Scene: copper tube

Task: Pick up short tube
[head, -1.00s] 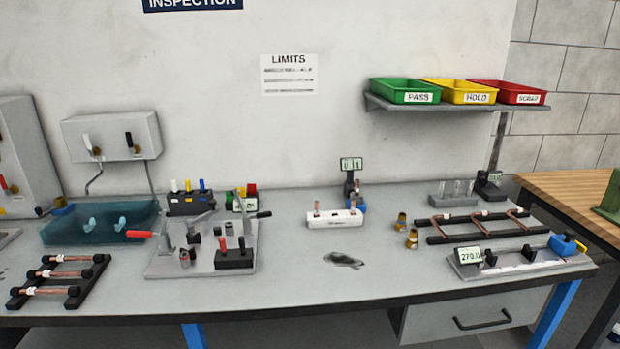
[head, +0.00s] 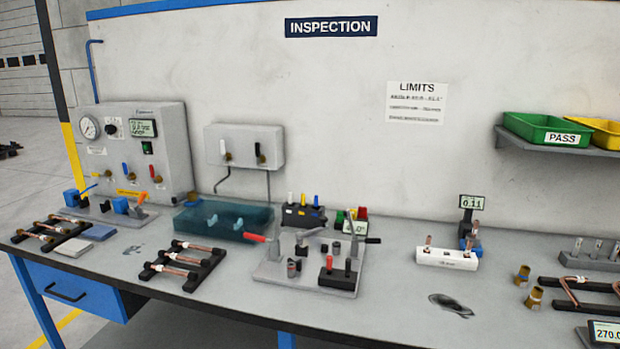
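Several straight short copper tubes (head: 180,272) with white bands lie across a black rack (head: 206,272) left of centre on the bench. Similar tubes with brass-coloured ends (head: 36,235) lie on another black rack at the far left. Two small copper pieces stand upright by a white block (head: 446,260) at right; I cannot tell whether these are also short tubes. Neither of my grippers is in view, and nothing is seen touching the tubes.
A fixture plate (head: 270,274) with a red-handled lever stands right of the middle rack. A teal translucent tray (head: 190,224) lies behind it. Brass fittings (head: 522,275) and bent copper tubes (head: 566,294) are at right. The bench front between fixture and fittings is mostly clear, with a dark stain.

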